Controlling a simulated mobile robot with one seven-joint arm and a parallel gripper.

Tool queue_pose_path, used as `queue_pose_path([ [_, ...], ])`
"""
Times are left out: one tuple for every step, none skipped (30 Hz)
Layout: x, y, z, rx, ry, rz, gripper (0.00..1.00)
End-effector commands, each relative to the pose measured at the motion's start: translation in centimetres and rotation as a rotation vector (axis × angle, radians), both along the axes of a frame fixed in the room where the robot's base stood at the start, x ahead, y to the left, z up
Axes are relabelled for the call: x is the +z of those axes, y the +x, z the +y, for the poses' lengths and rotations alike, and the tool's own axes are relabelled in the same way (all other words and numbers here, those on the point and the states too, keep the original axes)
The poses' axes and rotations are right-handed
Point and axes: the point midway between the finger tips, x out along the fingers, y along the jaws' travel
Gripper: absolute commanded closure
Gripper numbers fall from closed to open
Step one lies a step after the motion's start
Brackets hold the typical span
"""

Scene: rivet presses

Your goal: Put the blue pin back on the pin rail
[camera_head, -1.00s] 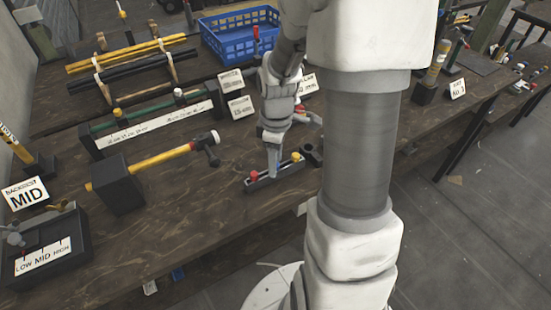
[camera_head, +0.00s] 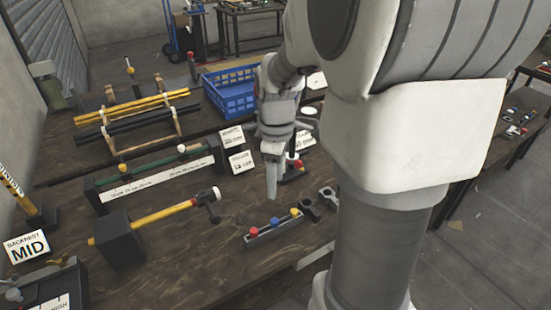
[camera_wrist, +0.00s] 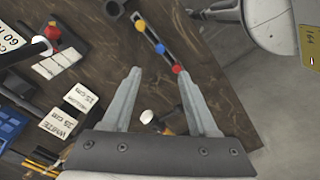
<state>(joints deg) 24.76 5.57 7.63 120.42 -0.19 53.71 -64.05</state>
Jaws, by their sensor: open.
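The blue pin (camera_head: 275,220) stands on the small grey pin rail (camera_head: 259,238), between the red pin (camera_head: 254,231) and the yellow pin (camera_head: 295,212). In the wrist view the blue pin (camera_wrist: 160,48) is also in the row between the red pin (camera_wrist: 177,69) and the yellow pin (camera_wrist: 139,26). My gripper (camera_head: 271,194) is above the rail, with its fingers pointing down and apart from the pins. In the wrist view my gripper (camera_wrist: 147,66) has its two fingers spread with nothing held between them.
A dark two-holed block (camera_head: 312,208) lies right of the rail. A hammer (camera_head: 165,212) rests on a black block (camera_head: 121,244) to the left. A blue basket (camera_head: 229,90) and label cards (camera_head: 241,161) are behind. Bare wood surrounds the rail's left side.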

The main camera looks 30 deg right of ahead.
Motion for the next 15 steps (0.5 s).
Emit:
queue_pose_path([
  [1.3,0.0,0.0,0.0,-0.001,-0.002,0.4],
  [1.8,0.0,0.0,0.0,-0.001,-0.003,0.4],
  [2.4,0.0,0.0,0.0,-0.001,-0.003,0.4],
  [2.7,0.0,0.0,0.0,-0.001,-0.002,0.4],
  [3.1,0.0,0.0,0.0,-0.001,-0.002,0.4],
  [3.4,0.0,0.0,0.0,0.0,0.0,0.4],
  [3.6,0.0,0.0,0.0,0.0,0.0,0.4],
  [3.8,0.0,0.0,0.0,0.001,-0.001,0.4],
  [4.0,0.0,0.0,0.0,0.001,-0.001,0.4],
  [4.1,0.0,0.0,0.0,0.001,-0.001,0.4],
  [4.2,0.0,0.0,0.0,0.001,-0.001,0.4],
  [4.2,0.0,0.0,0.0,0.001,0.001,0.4],
  [4.2,-0.1,0.0,0.0,0.001,0.001,0.4],
  [4.2,-0.1,0.0,0.0,0.001,0.001,0.4],
  [4.2,-0.1,0.0,0.0,0.001,0.001,0.4],
])
